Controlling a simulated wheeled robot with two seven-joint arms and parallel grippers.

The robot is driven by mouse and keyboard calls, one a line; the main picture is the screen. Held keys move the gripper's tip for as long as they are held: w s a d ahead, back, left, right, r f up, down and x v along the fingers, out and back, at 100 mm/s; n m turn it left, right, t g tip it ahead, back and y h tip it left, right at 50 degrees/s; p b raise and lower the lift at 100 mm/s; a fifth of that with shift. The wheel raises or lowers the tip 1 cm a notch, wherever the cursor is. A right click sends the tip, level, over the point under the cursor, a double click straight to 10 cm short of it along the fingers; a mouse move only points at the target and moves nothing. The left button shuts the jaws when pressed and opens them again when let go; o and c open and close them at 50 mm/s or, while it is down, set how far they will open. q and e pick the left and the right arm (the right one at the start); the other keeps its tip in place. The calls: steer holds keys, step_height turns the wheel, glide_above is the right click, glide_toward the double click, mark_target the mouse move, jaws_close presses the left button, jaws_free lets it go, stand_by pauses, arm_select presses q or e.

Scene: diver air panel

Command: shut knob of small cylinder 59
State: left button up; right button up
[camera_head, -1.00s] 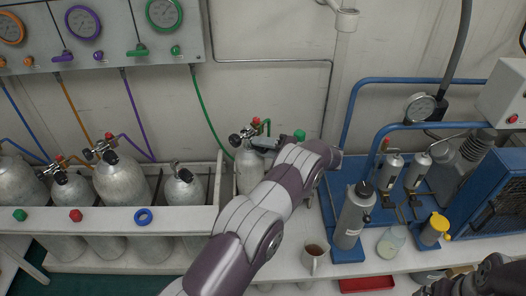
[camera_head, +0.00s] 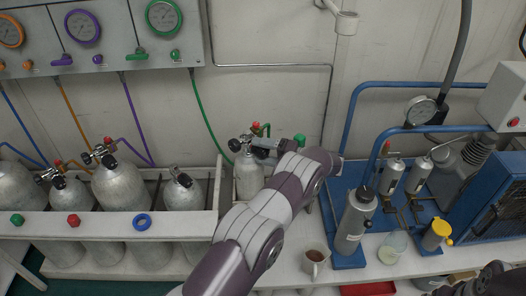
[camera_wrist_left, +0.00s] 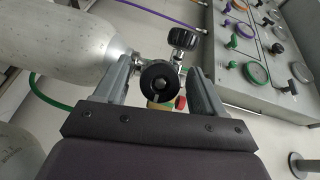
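A small grey cylinder (camera_head: 248,178) stands at the right end of the white rack, with a black-knobbed valve and a green hose at its top. No number is legible on it. My left gripper (camera_head: 268,146) is at this valve, coming from the right. In the left wrist view the cylinder (camera_wrist_left: 55,45) lies at upper left. A round black knob (camera_wrist_left: 159,82) sits between the two fingers of my left gripper (camera_wrist_left: 160,85), which are apart with a gap visible on the right side.
Several other cylinders stand in the rack (camera_head: 190,222) to the left. A gauge panel (camera_head: 110,30) hangs above. To the right are a mug (camera_head: 315,262), a grey bottle (camera_head: 354,220) and a blue tray with fittings. The wall behind the valve is close.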

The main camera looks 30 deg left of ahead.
arm_select(q)
steer(key=w+d+r+b, duration=0.1)
steer(key=d+b, duration=0.2)
steer(key=d, duration=0.9)
steer(key=shift+w+d, duration=0.25)
steer(key=shift+w, duration=0.1)
steer(key=shift+r, duration=0.1)
